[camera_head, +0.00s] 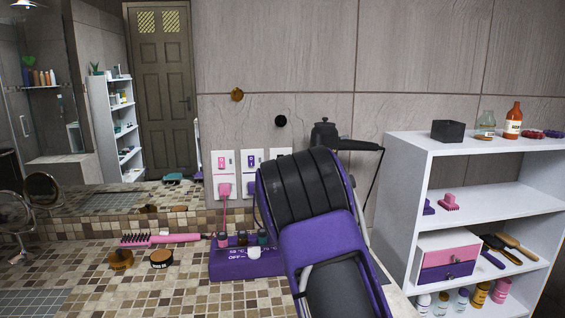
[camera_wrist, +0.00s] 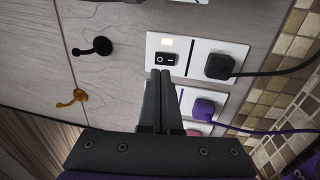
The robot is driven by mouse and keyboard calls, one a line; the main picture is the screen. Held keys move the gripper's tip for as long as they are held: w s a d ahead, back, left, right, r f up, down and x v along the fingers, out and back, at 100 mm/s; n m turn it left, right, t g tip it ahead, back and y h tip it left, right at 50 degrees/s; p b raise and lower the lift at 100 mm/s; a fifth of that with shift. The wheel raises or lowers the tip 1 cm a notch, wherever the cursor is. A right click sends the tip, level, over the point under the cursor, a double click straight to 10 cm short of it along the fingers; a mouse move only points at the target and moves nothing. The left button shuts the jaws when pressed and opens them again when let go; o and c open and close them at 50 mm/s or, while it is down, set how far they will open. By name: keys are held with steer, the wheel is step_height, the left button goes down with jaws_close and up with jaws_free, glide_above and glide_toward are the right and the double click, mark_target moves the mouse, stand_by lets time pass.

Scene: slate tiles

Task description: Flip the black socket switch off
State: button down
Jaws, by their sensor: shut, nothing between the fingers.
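The black socket switch (camera_wrist: 166,58) is a small black rocker with white marks, set in a white wall plate (camera_wrist: 195,45). A pale square patch sits above it in the wrist view. A black plug (camera_wrist: 218,66) with a black cord is in the same plate. My gripper (camera_wrist: 162,72) is shut and empty, its fingertips just below the switch in the wrist view; I cannot tell if they touch. In the head view my arm hides the gripper and most of that plate, whose white top edge (camera_head: 280,152) shows. The purple plug (camera_wrist: 203,108) is in the neighbouring plate.
Pink (camera_head: 224,180) and purple (camera_head: 250,178) sockets are left of my arm. A purple holder (camera_head: 228,268) and pink brush (camera_head: 165,239) occupy the tiled counter. Black (camera_wrist: 95,46) and bronze (camera_wrist: 75,98) hooks stick out from the wall. A white shelf (camera_head: 408,160) stands right.

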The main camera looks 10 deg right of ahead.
steer(key=shift+w+r+p, duration=0.15)
steer(key=shift+w+r, duration=0.1)
steer(key=shift+w, duration=1.25)
steer(key=shift+w+r+p, duration=0.15)
steer(key=shift+w+r, duration=0.05)
steer(key=shift+w, duration=1.25)
